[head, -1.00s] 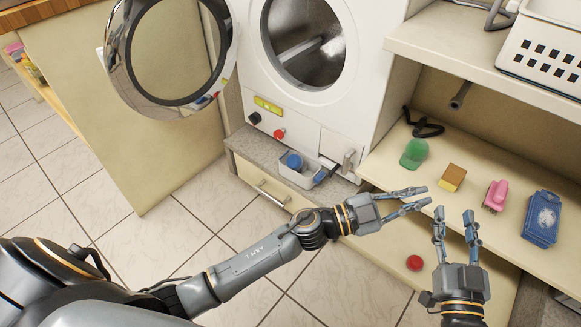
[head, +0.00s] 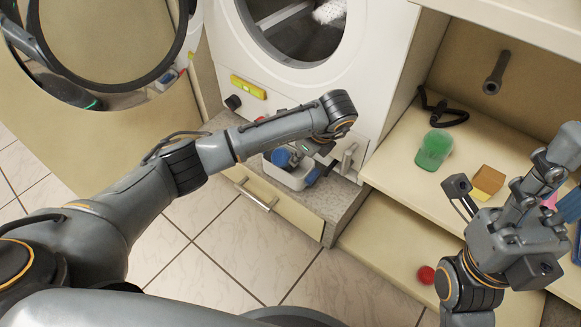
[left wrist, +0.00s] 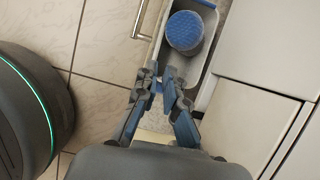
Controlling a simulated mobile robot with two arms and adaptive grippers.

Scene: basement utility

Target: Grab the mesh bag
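I cannot pick out a mesh bag for certain. A round blue thing with a textured, mesh-like top (left wrist: 185,31) sits in a small white tray (left wrist: 193,70) in the left wrist view. In the head view the same blue thing (head: 281,158) and tray (head: 289,179) are partly covered by my left wrist. My left gripper (left wrist: 161,73) is empty, its fingertips apart by a narrow gap, just short of the blue thing. It shows only in part in the head view (head: 305,152). My right gripper (head: 556,155) is raised at the right, its finger gap unclear.
The washer (head: 375,60) stands behind, a pale patterned item (head: 329,12) in its drum opening. Its round door (head: 98,108) is open at left. A green item (head: 434,149), a sponge (head: 488,181) and a black cord (head: 440,108) lie on the shelf. A red knob-like thing (head: 426,275) is lower.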

